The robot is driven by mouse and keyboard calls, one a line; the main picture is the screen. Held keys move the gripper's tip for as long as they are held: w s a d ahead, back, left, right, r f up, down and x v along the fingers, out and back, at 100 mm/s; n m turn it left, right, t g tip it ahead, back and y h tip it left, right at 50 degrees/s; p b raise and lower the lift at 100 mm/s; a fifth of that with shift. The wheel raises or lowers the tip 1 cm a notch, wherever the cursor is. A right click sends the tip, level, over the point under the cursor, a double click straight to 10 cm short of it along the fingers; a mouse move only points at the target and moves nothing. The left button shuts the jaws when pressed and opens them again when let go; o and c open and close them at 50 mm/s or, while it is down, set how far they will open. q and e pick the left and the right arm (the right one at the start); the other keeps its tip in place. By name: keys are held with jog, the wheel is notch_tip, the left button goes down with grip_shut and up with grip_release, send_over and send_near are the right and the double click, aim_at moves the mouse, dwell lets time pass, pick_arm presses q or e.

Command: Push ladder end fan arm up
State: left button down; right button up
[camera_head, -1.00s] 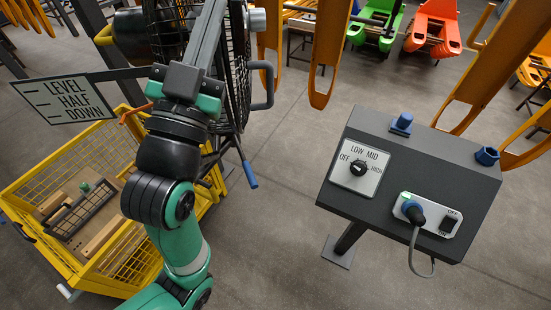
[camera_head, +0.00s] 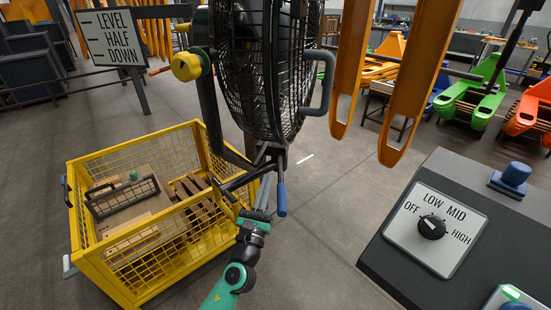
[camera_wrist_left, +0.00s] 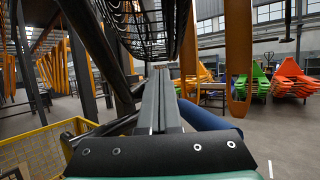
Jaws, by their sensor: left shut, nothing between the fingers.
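The black caged fan (camera_head: 265,70) hangs in the upper middle of the head view. A dark fan arm (camera_head: 212,125) runs down beside it to a joint below the cage. A blue-tipped lever (camera_head: 281,198) hangs from that joint. My left gripper (camera_head: 262,198) is shut and empty, pointing up just below the joint, beside the blue tip. In the left wrist view its closed fingers (camera_wrist_left: 160,95) reach toward the fan cage (camera_wrist_left: 145,25), with the blue tip (camera_wrist_left: 205,117) close on the right. I cannot tell whether they touch the arm. My right gripper is not in view.
A sign (camera_head: 113,37) reads LEVEL, HALF, DOWN. A yellow knob (camera_head: 187,66) sits beside the fan. A yellow mesh crate (camera_head: 150,285) stands below left. Orange forks (camera_head: 415,80) hang at right, near a control box (camera_head: 400,275). Floor between gripper and box is clear.

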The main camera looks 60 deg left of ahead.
pick_arm(q)
jog(key=x, duration=1)
jog(key=shift+b, duration=0.35)
jog(key=shift+r, duration=0.2)
